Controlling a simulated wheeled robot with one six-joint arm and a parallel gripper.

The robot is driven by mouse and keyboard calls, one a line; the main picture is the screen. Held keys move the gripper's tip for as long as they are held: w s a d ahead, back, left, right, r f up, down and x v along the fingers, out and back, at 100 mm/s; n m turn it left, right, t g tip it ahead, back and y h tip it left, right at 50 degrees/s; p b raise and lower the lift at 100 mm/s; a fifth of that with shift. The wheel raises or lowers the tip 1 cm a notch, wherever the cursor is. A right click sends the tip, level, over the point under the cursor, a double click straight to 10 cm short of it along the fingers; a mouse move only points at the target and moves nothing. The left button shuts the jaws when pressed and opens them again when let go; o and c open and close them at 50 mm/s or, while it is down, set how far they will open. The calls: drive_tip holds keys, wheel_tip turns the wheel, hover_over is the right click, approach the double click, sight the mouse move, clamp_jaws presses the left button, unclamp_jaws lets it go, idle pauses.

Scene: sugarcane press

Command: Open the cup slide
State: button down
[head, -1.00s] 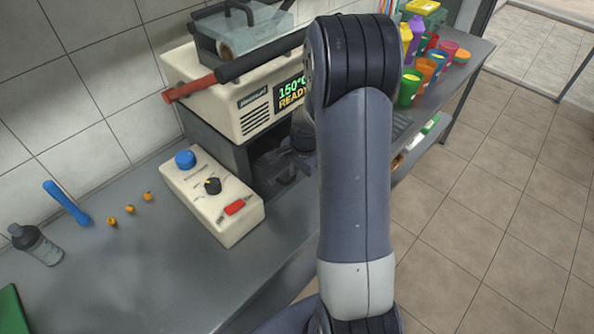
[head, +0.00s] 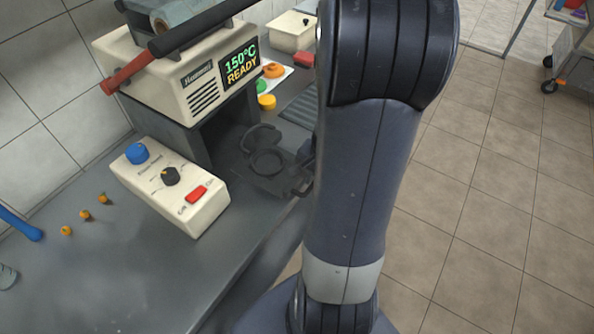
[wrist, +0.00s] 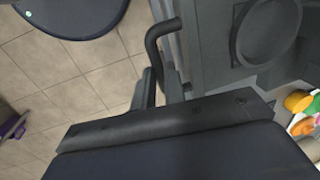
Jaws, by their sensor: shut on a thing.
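The cup slide (head: 268,178) is a dark grey plate with a round ring-shaped seat. In the head view it sticks out of the opening under the cream press (head: 187,85). In the wrist view the slide (wrist: 215,55) is at the upper right, with its round recess showing. A bent black handle (wrist: 162,30) stands at its outer edge. My gripper (wrist: 158,82) is shut on this handle, though its hold is partly hidden by the dark wrist housing. In the head view my arm hides most of the gripper.
A control box (head: 170,190) with a blue button, a black knob and a red switch stands left of the slide. Small orange pieces (head: 85,214) lie on the grey counter (head: 110,280). Tiled floor (head: 480,220) is open at the right.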

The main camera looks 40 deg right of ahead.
drive_tip(key=shift+s+d, duration=0.3)
drive_tip(key=shift+s, duration=0.4)
drive_tip(key=c, duration=1.5)
unclamp_jaws()
drive_tip(key=r, duration=0.3)
drive_tip(key=s+r, duration=0.1)
drive_tip(key=r, duration=0.3)
drive_tip(key=r+p, duration=0.1)
drive_tip(key=r, duration=0.2)
drive_tip(key=shift+s+d+r, duration=0.35)
drive_tip(key=shift+d, duration=0.05)
drive_tip(key=f, duration=0.3)
drive_tip(key=w+f, duration=0.1)
drive_tip(key=f, duration=0.3)
drive_tip(key=w+a+f+b, duration=0.1)
drive_tip(key=f, duration=0.2)
drive_tip(key=shift+f, duration=0.35)
